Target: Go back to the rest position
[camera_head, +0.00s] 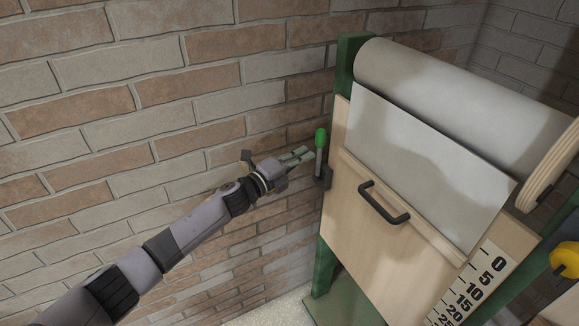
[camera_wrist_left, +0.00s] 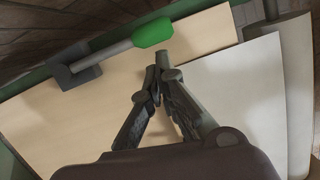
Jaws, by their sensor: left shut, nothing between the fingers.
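My left gripper (camera_head: 308,153) reaches in from the left, in front of the brick wall, with its tips just left of a green-tipped lever (camera_head: 320,138). In the left wrist view the gripper (camera_wrist_left: 159,68) is shut and empty, its two fingertips together. The lever's green knob (camera_wrist_left: 153,33) shows just beyond the tips there, and the gripper is not holding it. The lever is on the left edge of a wooden panel (camera_head: 341,216). My right gripper is in neither view.
The wooden stand has a green frame (camera_head: 346,60), a large paper roll (camera_head: 450,95), a hanging grey sheet (camera_head: 420,150), a dark handle (camera_head: 383,203) and a number scale (camera_head: 474,287). A yellow knob (camera_head: 566,258) is at the right edge. A brick wall (camera_head: 150,90) stands behind my arm.

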